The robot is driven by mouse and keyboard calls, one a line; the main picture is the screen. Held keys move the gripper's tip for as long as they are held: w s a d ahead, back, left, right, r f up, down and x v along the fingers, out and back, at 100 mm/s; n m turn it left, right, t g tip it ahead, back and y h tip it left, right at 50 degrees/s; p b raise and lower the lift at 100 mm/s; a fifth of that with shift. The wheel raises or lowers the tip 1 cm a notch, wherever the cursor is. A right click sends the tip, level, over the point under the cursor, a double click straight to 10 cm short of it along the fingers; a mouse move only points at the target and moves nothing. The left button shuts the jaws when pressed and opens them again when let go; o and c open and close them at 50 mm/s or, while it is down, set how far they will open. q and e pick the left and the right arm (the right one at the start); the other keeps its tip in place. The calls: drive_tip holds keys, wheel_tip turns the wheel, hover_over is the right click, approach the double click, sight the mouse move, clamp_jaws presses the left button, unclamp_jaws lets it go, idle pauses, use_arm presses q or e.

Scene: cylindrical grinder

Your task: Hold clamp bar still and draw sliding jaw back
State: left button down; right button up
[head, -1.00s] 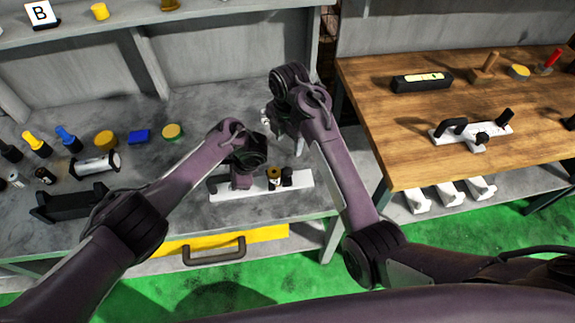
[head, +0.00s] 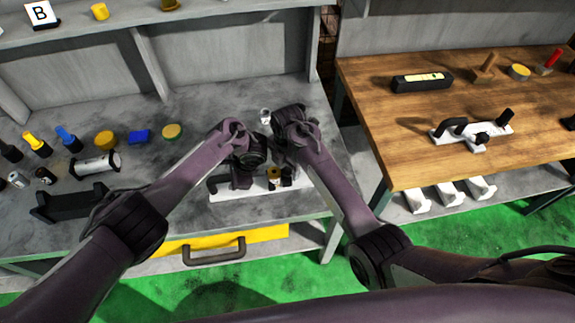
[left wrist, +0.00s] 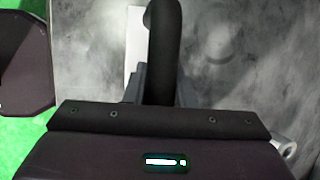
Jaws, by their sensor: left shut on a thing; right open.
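The white clamp bar (head: 256,191) lies on the grey bench, with a black handle (head: 217,184) at its left end. My left gripper (head: 240,180) is shut on that handle; in the left wrist view the curved black handle (left wrist: 164,45) rises between the fingers (left wrist: 158,85), with the white bar (left wrist: 133,45) beside it. A gold-topped knob (head: 273,172) and a black knob (head: 287,174) stand on the right part of the bar, where the sliding jaw seems to be. My right gripper (head: 284,162) is open just above and behind these knobs. Its fingertips are mostly hidden; contact cannot be told.
A similar white clamp (head: 470,132) lies on the wooden table at right. Behind my right gripper stands a small pale cylinder (head: 265,115). Several coloured parts and a black holder (head: 70,203) occupy the bench's left. A yellow drawer (head: 265,235) is below the front edge.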

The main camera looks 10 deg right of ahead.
drive_tip(key=shift+c, duration=0.3)
clamp_jaws()
drive_tip(key=shift+d, duration=2.05)
use_arm(q)
drive_tip(key=shift+a, duration=0.1)
use_arm(e)
drive_tip(key=shift+o, duration=0.3)
unclamp_jaws()
drive_tip(key=shift+a, duration=0.1)
wheel_tip(320, 180, up, 12)
